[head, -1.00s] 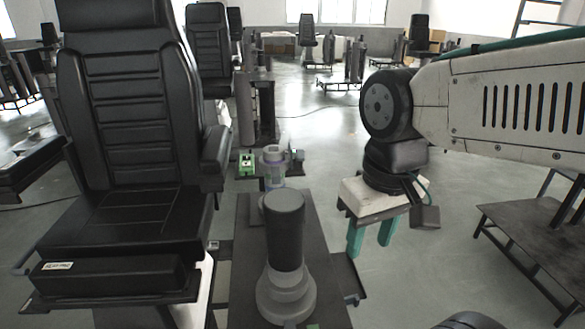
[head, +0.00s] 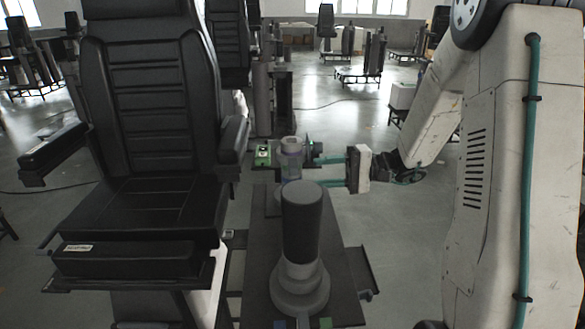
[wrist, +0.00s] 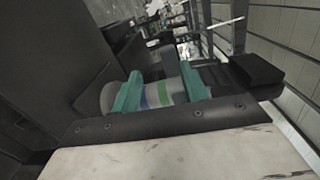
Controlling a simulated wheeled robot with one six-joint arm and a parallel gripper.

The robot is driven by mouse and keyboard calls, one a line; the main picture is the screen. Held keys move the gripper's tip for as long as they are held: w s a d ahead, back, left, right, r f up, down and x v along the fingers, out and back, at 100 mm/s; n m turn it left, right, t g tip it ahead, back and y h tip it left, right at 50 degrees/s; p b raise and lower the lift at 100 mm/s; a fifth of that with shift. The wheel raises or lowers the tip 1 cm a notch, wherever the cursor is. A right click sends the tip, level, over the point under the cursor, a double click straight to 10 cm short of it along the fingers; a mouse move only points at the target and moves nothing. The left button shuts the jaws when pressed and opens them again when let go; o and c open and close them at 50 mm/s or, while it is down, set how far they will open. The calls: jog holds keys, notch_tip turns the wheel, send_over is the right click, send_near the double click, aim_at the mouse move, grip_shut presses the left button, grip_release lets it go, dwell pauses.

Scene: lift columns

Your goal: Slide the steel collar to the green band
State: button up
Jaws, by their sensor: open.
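My gripper (head: 329,172) is open, its two teal fingers one above the other and pointing left at the far lift column (head: 291,168). In the wrist view my gripper (wrist: 160,92) has its fingers apart, with the column's blue band (wrist: 144,97) and green band (wrist: 163,92) showing between them. The fingers are spread along the column's length; I cannot tell whether they touch it. A pale grey round part (head: 291,144) at the column's top may be the steel collar. It is small and partly hidden, so I cannot be sure.
A thick dark column (head: 302,225) on a grey stepped base stands in front of the far column, on a dark plate (head: 345,300). A black seat (head: 155,195) is close on the left.

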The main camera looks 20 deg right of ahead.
aim_at(293, 168)
jog(key=shift+n+t, duration=0.4)
jog(key=x, duration=0.5)
jog(key=r+x, duration=0.1)
jog(key=x, duration=0.1)
jog(key=shift+w+a+r, duration=0.1)
jog(key=shift+w+a, duration=0.2)
jog(key=shift+w, duration=0.2)
grip_shut()
